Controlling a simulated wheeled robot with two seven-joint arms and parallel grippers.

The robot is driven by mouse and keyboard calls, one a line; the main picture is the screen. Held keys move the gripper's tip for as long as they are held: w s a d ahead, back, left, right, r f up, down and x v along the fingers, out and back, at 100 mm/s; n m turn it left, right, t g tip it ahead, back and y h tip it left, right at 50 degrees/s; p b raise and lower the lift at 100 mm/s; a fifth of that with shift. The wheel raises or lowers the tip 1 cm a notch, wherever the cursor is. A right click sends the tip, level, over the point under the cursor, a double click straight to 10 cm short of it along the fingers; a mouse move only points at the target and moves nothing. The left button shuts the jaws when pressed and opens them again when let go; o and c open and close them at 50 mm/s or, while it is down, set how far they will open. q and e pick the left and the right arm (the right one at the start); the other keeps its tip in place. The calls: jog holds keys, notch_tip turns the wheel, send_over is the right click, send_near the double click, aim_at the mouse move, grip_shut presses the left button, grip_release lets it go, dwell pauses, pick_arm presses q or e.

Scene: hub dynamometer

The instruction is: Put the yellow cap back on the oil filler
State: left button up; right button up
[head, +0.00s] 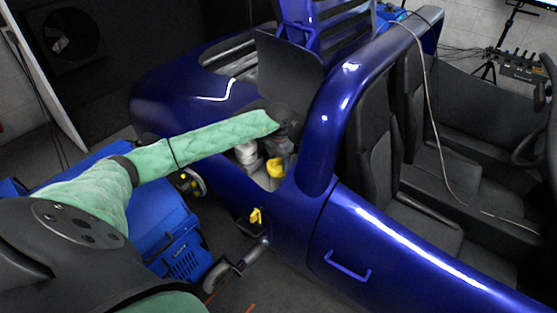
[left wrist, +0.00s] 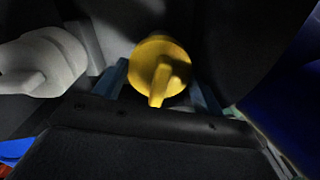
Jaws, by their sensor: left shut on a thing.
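The yellow cap (head: 276,168) is in the open bay behind the blue car's seats, below the end of my left arm. In the left wrist view the yellow cap (left wrist: 161,70), round with a raised grip bar, is between the two blue-grey fingers of my left gripper (left wrist: 160,86). The left gripper is shut on it. The oil filler's opening does not show; the cap and gripper hide what lies beneath, so I cannot tell whether the cap touches it. My right gripper is in neither view.
A white-grey capped container (head: 246,152) stands close left of the cap. A dark raised panel (head: 290,72) and the blue body pillar (head: 332,130) bound the bay. A yellow handle-like part (head: 256,217) is on the car's lower side. A blue unit (head: 165,230) stands beside the car.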

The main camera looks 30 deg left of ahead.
aim_at(278, 158)
pick_arm(q)
jog(key=shift+f+b, duration=0.3)
jog(key=shift+f, duration=0.2)
jog(key=o, duration=0.7)
jog(key=shift+r+p, duration=1.95)
jog(key=shift+r, duration=3.6)
